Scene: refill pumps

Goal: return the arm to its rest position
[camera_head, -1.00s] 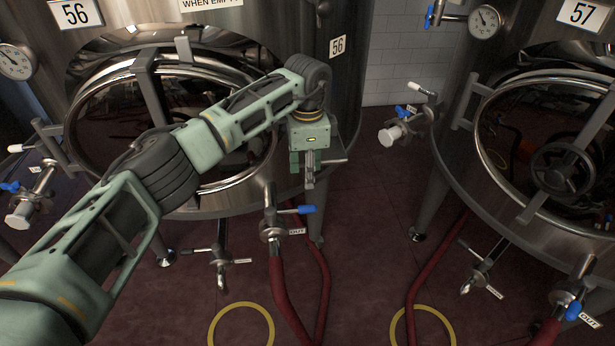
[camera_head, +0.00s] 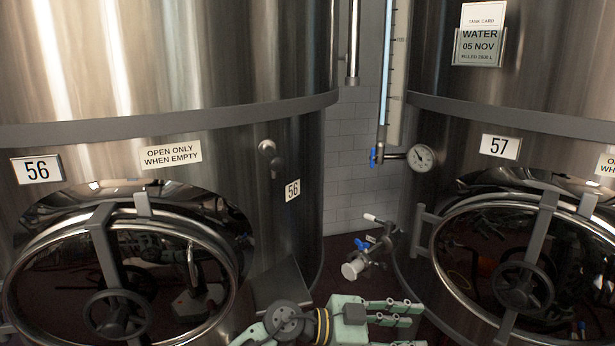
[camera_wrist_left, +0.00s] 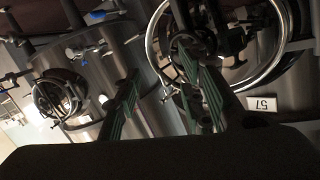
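My left gripper (camera_head: 415,325) is at the bottom edge of the head view, right of centre. It points to the right, below the pipe and valve between the two tanks. Its wrist is a pale green block with a yellow ring; the rest of the arm is mostly below the frame. In the left wrist view the two fingers of the gripper (camera_wrist_left: 158,65) stand apart with nothing held between them. My right gripper is in neither view.
Steel tank 56 (camera_head: 90,90) fills the left and tank 57 (camera_head: 530,115) the right. A blue-handled valve (camera_head: 362,245) juts out between them, above the gripper. Round hatches with handwheels (camera_head: 117,314) face me. Tank 57's plate (camera_wrist_left: 262,104) shows in the wrist view.

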